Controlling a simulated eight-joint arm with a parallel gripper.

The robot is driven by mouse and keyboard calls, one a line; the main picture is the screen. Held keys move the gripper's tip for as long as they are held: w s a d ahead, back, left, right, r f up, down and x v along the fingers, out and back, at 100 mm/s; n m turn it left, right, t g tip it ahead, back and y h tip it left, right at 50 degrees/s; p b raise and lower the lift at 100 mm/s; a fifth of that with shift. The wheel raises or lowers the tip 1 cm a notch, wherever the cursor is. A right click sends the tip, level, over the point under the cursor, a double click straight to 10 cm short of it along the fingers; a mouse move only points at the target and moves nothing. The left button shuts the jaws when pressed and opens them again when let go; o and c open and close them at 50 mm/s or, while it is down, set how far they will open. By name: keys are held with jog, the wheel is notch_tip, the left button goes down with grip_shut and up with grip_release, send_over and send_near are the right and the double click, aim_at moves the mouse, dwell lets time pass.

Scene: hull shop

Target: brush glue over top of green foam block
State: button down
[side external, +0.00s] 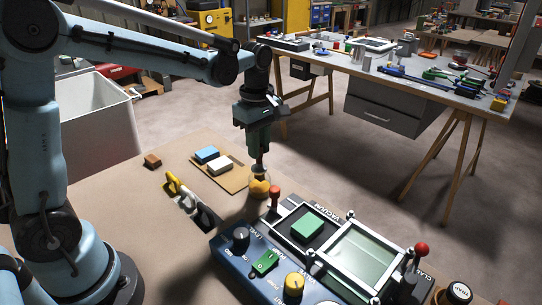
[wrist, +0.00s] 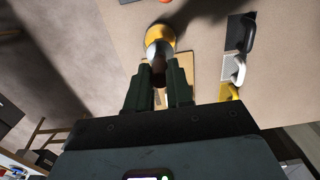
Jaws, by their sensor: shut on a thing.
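The green foam block (side external: 308,226) sits on a dark recessed bed in the blue console, in the side view. My gripper (side external: 261,157) points down to the left of the block, above the cardboard-coloured bench. In the wrist view my gripper (wrist: 161,90) is shut on a brown brush handle (wrist: 160,77), with a silvery rounded part beyond the fingertips. A yellow-orange rounded pot (side external: 259,189) is directly below the gripper; it also shows in the wrist view (wrist: 161,33). The bristles are hidden, and I cannot tell whether they are inside the pot. The gripper is apart from the foam block.
Blue and white blocks lie on a tan board (side external: 232,179). A yellow-handled tool (side external: 173,184) lies left.

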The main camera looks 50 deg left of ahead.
jog(key=shift+r, duration=2.1)
jog(key=shift+d, duration=0.1)
jog(key=d, duration=1.7)
jog(key=shift+w+f, duration=0.1)
jog(key=shift+f, duration=2.1)
jog(key=shift+f, duration=0.3)
jog(key=shift+s, duration=0.8)
jog(key=shift+s, duration=0.1)
